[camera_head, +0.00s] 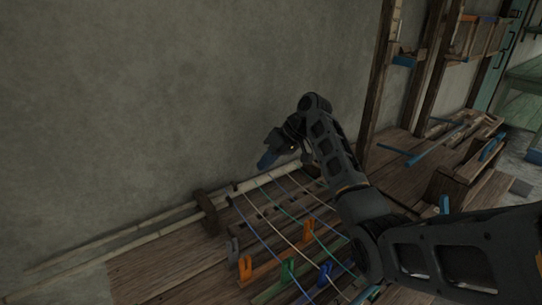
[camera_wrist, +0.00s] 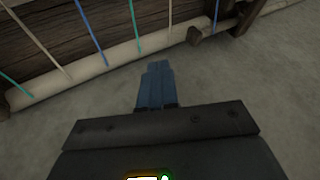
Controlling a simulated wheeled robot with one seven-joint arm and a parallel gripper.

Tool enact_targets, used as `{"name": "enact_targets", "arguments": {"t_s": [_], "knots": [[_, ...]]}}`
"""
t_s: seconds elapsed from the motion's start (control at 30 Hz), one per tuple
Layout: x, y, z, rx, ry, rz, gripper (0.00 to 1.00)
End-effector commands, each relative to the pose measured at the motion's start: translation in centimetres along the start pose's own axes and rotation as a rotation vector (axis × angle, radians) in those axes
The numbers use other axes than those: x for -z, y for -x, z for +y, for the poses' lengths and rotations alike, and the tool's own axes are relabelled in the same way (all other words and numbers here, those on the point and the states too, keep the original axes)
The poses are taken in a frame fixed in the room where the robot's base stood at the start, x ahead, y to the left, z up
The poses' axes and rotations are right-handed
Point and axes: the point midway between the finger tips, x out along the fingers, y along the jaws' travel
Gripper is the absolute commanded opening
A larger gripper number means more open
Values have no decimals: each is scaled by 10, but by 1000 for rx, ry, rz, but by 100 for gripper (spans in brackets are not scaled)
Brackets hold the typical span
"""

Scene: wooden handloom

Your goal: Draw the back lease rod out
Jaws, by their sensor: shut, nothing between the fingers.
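Two pale rods run beside the wall at the left in the head view, a rear one (camera_head: 110,237) and a front one (camera_head: 105,255). They pass a dark wooden block (camera_head: 208,212), and pale rod continues right along the far edge of the warp. I cannot tell for sure which is the back lease rod. In the wrist view a pale rod (camera_wrist: 98,72) lies under coloured warp threads (camera_wrist: 88,25). My gripper (camera_head: 264,163) is shut and empty above the far edge of the loom. Its blue fingers (camera_wrist: 157,66) point toward the rod, apparently apart from it.
A grey wall (camera_head: 150,100) stands close behind the loom. Orange clips (camera_head: 246,268) and blue clips (camera_head: 325,274) stand under the stretched threads at the front. Upright wooden posts (camera_head: 375,70) and a wooden frame with blue parts (camera_head: 485,150) are at the right.

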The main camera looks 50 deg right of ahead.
Motion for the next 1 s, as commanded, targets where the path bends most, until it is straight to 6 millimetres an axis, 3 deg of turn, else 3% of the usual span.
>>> {"name": "enact_targets", "arguments": {"t_s": [0.27,0.5,1.0], "knots": [[-1,-55,-1,1,1,-3,0],[0,-66,-30,0,3,-1,0],[0,-70,-36,0,2,-1,0]]}}
